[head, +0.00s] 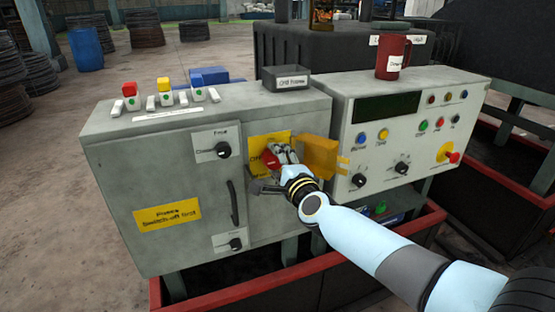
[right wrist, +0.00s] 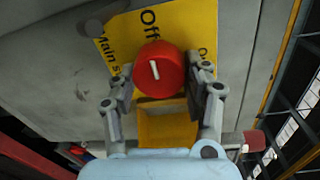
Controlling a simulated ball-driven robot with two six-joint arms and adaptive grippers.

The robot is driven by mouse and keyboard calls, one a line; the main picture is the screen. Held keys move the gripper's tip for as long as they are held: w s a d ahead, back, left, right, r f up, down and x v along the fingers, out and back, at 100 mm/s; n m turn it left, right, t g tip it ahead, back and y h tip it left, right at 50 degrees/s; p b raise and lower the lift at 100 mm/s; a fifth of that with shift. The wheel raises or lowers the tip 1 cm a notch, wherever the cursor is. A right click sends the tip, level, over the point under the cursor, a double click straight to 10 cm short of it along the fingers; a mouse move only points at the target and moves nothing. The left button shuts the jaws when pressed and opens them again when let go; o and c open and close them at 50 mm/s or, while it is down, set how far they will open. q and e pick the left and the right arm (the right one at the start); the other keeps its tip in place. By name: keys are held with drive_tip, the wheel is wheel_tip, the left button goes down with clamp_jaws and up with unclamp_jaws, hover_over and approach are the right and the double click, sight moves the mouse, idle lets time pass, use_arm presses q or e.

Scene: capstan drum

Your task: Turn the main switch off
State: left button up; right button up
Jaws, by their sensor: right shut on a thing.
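The main switch is a round red knob (right wrist: 158,69) with a white mark, on a yellow plate (right wrist: 122,42) lettered "Main s…" and "Off". The white mark points roughly toward "Off" in the right wrist view. My right gripper (head: 273,160) is at the knob on the grey cabinet's front in the head view. Its two fingers (right wrist: 160,84) are shut on the knob, one on each side. The gripper hides part of the knob and plate in the head view. My left gripper is not in view.
An orange-yellow flap (head: 319,155) stands out just right of the switch. A control panel (head: 395,140) with a red mushroom button (head: 453,157) is at right. A red mug (head: 392,57) stands on top.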

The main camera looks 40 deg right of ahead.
idle(0.4)
drive_tip(key=o, duration=1.2)
drive_tip(key=shift+c, duration=0.2)
drive_tip(key=f+v, duration=0.1)
drive_tip(key=v, duration=1.1)
drive_tip(key=shift+r, duration=0.4)
